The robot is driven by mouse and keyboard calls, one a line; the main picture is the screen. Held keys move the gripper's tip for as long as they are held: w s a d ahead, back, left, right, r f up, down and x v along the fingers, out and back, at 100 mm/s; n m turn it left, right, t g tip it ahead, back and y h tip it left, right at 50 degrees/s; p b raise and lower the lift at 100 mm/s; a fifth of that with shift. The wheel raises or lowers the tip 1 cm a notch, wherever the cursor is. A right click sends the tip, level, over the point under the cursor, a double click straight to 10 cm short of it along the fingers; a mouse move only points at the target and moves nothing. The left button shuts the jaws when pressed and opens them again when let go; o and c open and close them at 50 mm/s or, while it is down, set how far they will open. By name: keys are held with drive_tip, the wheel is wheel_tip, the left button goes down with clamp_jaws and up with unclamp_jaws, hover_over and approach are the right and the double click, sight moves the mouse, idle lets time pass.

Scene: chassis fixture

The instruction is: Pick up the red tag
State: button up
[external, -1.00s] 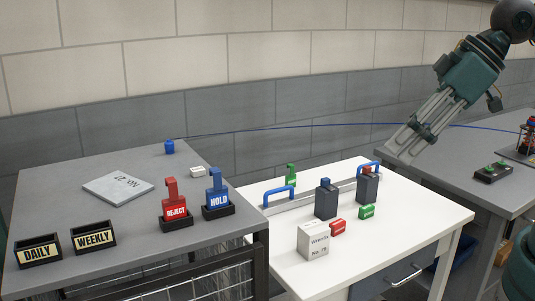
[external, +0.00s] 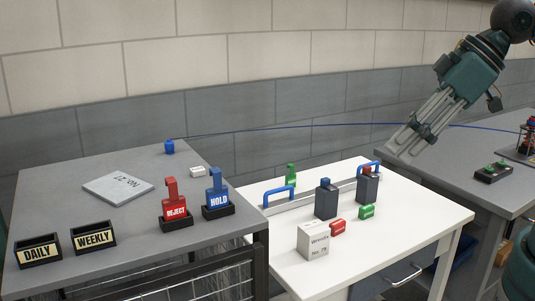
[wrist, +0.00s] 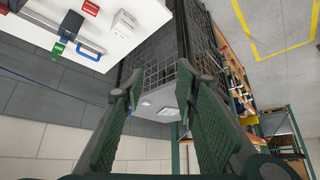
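The red tag (external: 174,200), lettered REJECT, stands upright in a black holder (external: 177,222) on the grey table at left. It has a hook-shaped top. A blue HOLD tag (external: 216,189) stands in its own black holder just right of it. My gripper (external: 402,146) hangs high at the right, above and behind the white table, far from the red tag. In the wrist view my gripper (wrist: 160,78) has its two fingers spread with nothing between them. I cannot make out the REJECT tag in the wrist view.
The white table (external: 409,236) holds a labelled white block (external: 313,242), a red block (external: 338,227), a green block (external: 367,212), dark blocks and a rail with blue handles. The grey table has DAILY (external: 39,252) and WEEKLY (external: 93,238) holders and a flat plate (external: 118,188).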

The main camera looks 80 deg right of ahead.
drive_tip(key=shift+w+r, duration=0.1)
drive_tip(key=shift+c, duration=0.3)
idle(0.3)
drive_tip(key=w+a+r+m+g, duration=0.25)
drive_tip(key=w+r, duration=0.35)
drive_tip(key=w, duration=0.4)
drive_tip(key=m+g, duration=0.5)
drive_tip(key=m, duration=0.1)
hover_over(171, 182)
drive_tip(key=shift+t, duration=0.25)
drive_tip(key=f, duration=0.4)
drive_tip(key=shift+s+d+f, duration=0.2)
drive_tip(key=shift+s+d, duration=0.15)
drive_tip(key=shift+s, duration=0.05)
drive_tip(key=shift+w+a+f+m, duration=0.25)
drive_tip(key=shift+w+f, duration=0.05)
drive_tip(key=shift+w, duration=0.1)
